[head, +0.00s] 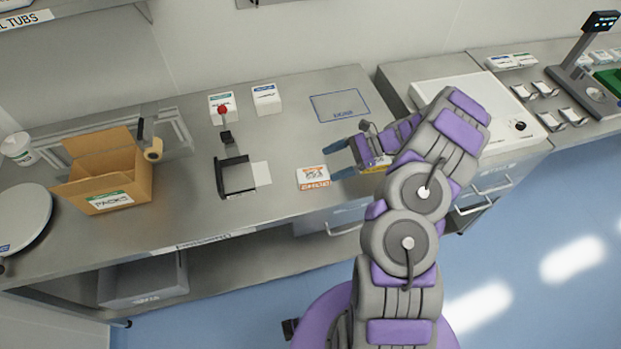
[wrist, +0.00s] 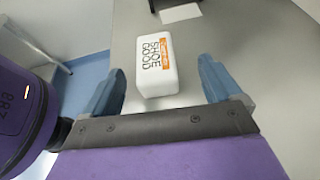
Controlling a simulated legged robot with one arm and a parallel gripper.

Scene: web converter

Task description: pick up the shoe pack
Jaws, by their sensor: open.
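The shoe pack (head: 313,177) is a small white block with an orange band and dark lettering. It lies on the steel counter near its front edge. In the wrist view the shoe pack (wrist: 156,64) lies ahead of the jaws, nearer the left finger. My gripper (head: 338,161) is open and empty, with its blue fingers just to the right of the pack in the head view. In the wrist view my gripper (wrist: 165,88) has its two blue fingers spread wide, and the pack's near end reaches about between their tips.
A cardboard box (head: 110,185) labelled PACKS stands open at the left. A black bracket fixture (head: 222,178) with a red-knobbed lever stands left of the pack. Two white cartons (head: 266,99) stand at the back. A blue outlined rectangle (head: 340,106) marks bare counter behind my gripper.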

